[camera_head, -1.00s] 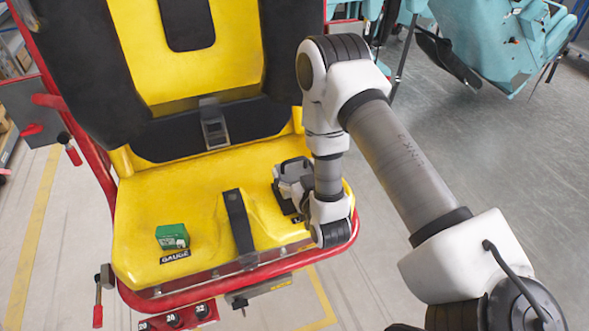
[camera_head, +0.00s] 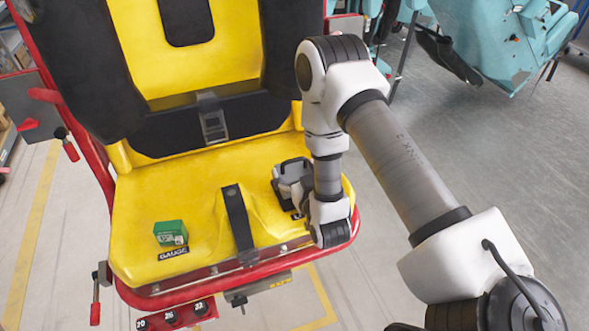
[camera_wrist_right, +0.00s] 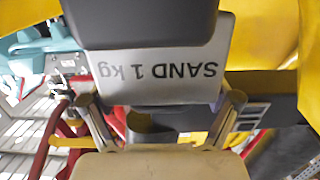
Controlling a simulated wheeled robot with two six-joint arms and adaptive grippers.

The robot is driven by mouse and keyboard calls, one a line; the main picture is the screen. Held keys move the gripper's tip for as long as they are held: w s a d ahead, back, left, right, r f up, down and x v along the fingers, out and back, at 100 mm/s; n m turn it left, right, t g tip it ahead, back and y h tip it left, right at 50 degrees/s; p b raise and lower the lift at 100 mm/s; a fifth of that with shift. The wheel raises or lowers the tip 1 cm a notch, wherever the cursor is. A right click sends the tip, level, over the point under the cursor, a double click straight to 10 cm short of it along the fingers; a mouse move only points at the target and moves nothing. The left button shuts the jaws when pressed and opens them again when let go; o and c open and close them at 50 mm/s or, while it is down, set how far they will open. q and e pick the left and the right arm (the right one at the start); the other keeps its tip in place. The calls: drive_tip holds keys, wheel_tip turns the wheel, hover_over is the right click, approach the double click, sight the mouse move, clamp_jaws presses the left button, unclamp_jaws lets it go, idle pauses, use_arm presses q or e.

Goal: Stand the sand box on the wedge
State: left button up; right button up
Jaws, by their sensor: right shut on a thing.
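In the head view my wrist mostly covers the box. I cannot make out the wedge; a mostly covered black label lies on the seat beside my wrist. I cannot tell whether the box touches anything below it. My left gripper is out of view.
A green box (camera_head: 170,233) sits at the seat's left front, behind a "GAUGE" label (camera_head: 173,254). A black strap (camera_head: 238,220) rises between it and my right gripper. The seat (camera_head: 190,195) has a red front rail and a tall padded back. Teal seats stand behind right.

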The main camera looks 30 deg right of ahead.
drive_tip(key=shift+f, duration=0.25)
drive_tip(key=shift+s, duration=0.1)
drive_tip(key=shift+f, duration=0.1)
drive_tip(key=shift+w+r, duration=0.2)
drive_tip(key=shift+r, duration=0.2)
idle(0.4)
drive_tip(key=o, duration=1.6)
drive_tip(key=shift+c, duration=0.2)
drive_tip(key=r, duration=0.9)
drive_tip(key=shift+s+r+b, duration=0.3)
drive_tip(key=shift+r, duration=0.05)
drive_tip(key=shift+w, duration=0.1)
